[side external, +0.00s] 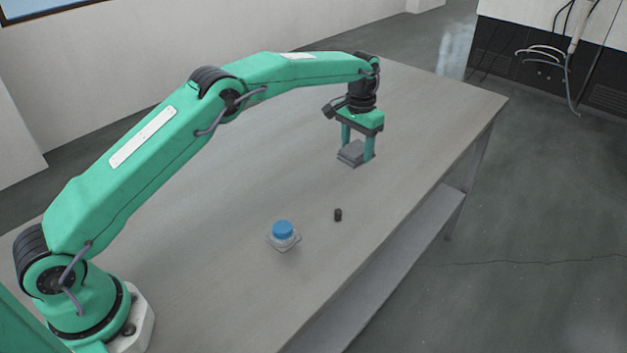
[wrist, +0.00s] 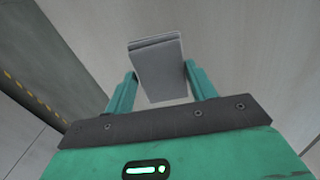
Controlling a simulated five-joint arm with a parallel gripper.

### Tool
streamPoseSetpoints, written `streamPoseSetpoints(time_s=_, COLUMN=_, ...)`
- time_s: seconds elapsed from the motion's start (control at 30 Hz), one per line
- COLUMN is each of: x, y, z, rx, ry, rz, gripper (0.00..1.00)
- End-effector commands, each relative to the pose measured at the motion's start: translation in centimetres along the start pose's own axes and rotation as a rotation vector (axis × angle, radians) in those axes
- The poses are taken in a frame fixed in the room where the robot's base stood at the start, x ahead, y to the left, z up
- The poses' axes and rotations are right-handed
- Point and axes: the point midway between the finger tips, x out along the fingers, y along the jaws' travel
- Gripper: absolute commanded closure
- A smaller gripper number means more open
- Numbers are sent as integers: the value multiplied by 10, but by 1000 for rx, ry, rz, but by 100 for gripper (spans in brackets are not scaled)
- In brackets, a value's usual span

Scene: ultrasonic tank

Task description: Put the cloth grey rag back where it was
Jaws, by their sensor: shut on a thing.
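The grey rag (side external: 353,153) is a small folded flat block between the two green fingers of my gripper (side external: 357,148). In the wrist view the rag (wrist: 160,70) shows its folded layers at the top edge, and the fingers of my gripper (wrist: 160,88) stand on either side of it. My gripper is shut on the rag near the far right part of the table. The rag is at or just above the tabletop; I cannot tell whether it touches.
A blue round-topped item on a pale square base (side external: 283,234) stands on the table (side external: 230,180) nearer my base. A small black cylinder (side external: 338,215) stands to its right. The table's right edge (side external: 430,213) drops to a lower shelf. The tabletop around my gripper is clear.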

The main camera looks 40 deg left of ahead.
Motion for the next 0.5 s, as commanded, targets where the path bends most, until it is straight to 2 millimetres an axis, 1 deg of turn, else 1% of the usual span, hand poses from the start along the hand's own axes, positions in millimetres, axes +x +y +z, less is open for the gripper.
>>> streamPoseSetpoints(time_s=0.27, x=-5, y=3, z=6, rx=-7, ry=2, rz=0, gripper=66)
streamPoseSetpoints(time_s=0.5, x=-14, y=9, z=23, rx=-26, ry=1, rz=0, gripper=66)
